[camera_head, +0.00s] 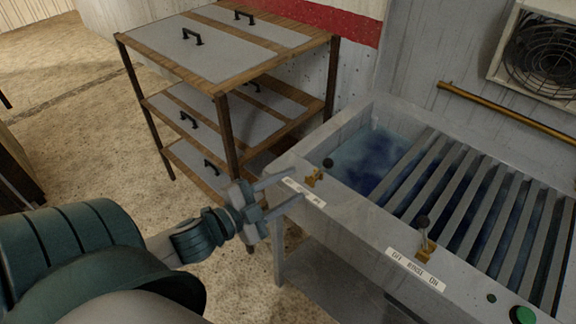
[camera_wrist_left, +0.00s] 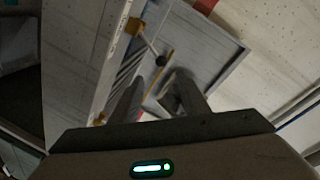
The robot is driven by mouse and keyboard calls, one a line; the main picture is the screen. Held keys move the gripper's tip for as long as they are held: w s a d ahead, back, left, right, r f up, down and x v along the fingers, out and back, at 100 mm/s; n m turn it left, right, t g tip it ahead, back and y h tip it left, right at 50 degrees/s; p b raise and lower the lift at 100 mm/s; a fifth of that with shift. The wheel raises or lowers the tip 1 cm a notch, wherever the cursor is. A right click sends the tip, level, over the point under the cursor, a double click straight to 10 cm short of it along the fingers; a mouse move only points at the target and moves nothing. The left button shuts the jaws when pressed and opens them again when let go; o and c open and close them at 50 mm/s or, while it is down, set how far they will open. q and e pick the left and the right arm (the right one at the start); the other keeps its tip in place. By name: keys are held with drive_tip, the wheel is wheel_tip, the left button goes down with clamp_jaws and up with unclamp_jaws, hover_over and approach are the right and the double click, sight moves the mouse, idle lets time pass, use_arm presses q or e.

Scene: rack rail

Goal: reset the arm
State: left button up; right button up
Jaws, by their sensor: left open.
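My left arm comes in from the lower left in the head view, and its gripper (camera_head: 284,194) is open at the near left corner of a grey metal sink. The space between its fingers looks empty. In the wrist view the two fingers of the left gripper (camera_wrist_left: 160,97) stand apart. Ahead of them is a small brass lever with a black knob (camera_wrist_left: 160,61). The same kind of lever (camera_head: 315,178) stands on the sink's front rim, close past the fingertips and apparently apart from them. My right gripper is not in view.
The sink (camera_head: 345,208) holds blue water (camera_head: 373,157) under metal slats (camera_head: 480,210). A second lever (camera_head: 425,240), a label and a green button (camera_head: 523,314) sit on its rim. A wooden shelf rack (camera_head: 232,150) with handled panels stands behind. Bare floor (camera_head: 70,135) lies left.

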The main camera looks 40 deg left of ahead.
use_arm(q)
drive_tip(key=shift+f, duration=0.1)
idle(0.5)
drive_tip(key=s+a+f+n+g+y, duration=0.1)
drive_tip(key=a+f+n+g, duration=0.15)
drive_tip(key=f, duration=0.85)
drive_tip(key=s+a+f+n+g+y, duration=0.1)
drive_tip(key=a+f+y, duration=0.15)
drive_tip(key=f, duration=0.85)
drive_tip(key=s+a+f+n+g, duration=0.1)
drive_tip(key=a+f+n+g, duration=0.15)
drive_tip(key=f, duration=0.85)
drive_tip(key=s+f+n+g, duration=0.1)
drive_tip(key=s+f+g, duration=0.1)
drive_tip(key=s+f, duration=0.5)
drive_tip(key=s+f+n+g, duration=0.1)
drive_tip(key=s+f, duration=0.2)
drive_tip(key=f, duration=0.8)
drive_tip(key=s+d+f+g, duration=0.2)
drive_tip(key=s+d+f, duration=0.2)
drive_tip(key=s, duration=0.4)
drive_tip(key=s+d+f+n+g, duration=0.1)
drive_tip(key=s+d+f+g, duration=0.1)
drive_tip(key=s+d+f, duration=0.2)
drive_tip(key=s+d+f+n+g, duration=0.1)
drive_tip(key=s+d+f, duration=0.4)
drive_tip(key=s, duration=0.8)
wheel_tip(320, 180, down, 3)
drive_tip(key=shift+f+g, duration=0.2)
drive_tip(key=shift+g, duration=0.4)
